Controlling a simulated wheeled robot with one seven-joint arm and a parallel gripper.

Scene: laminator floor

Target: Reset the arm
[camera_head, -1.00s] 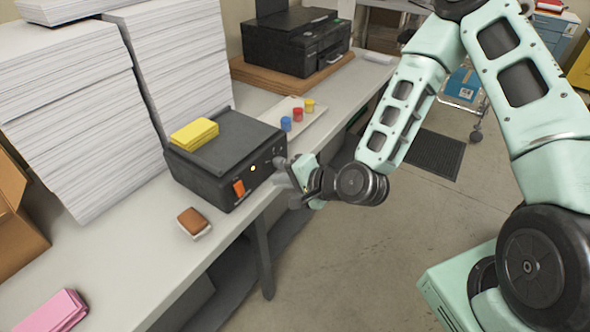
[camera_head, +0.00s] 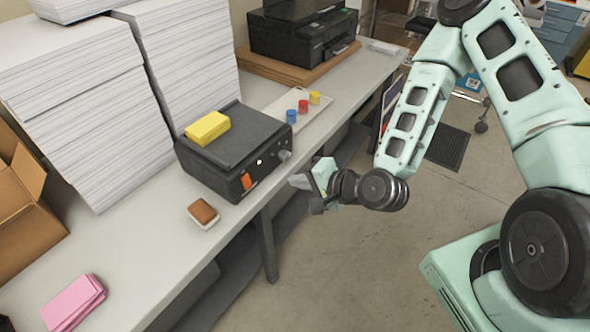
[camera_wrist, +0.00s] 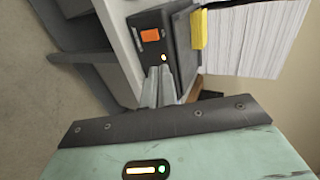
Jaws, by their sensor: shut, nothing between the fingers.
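My gripper (camera_head: 301,181) is shut and empty. It hangs in the air off the front edge of the table, apart from the black laminator (camera_head: 235,150). The laminator has an orange switch (camera_head: 246,181), a small light and a knob (camera_head: 284,155) on its front, and a yellow stack (camera_head: 207,128) on top. In the wrist view the shut fingers (camera_wrist: 160,88) point towards the laminator's front, with the orange switch (camera_wrist: 150,35) beyond them. The knob cannot be made out there.
The table (camera_head: 130,230) holds tall paper stacks (camera_head: 90,100), a cardboard box (camera_head: 25,215), pink pads (camera_head: 74,302), a brown-topped block (camera_head: 203,214), a tray (camera_head: 325,103) with small coloured pieces and a printer (camera_head: 300,35). The floor (camera_head: 330,270) right of the table is open.

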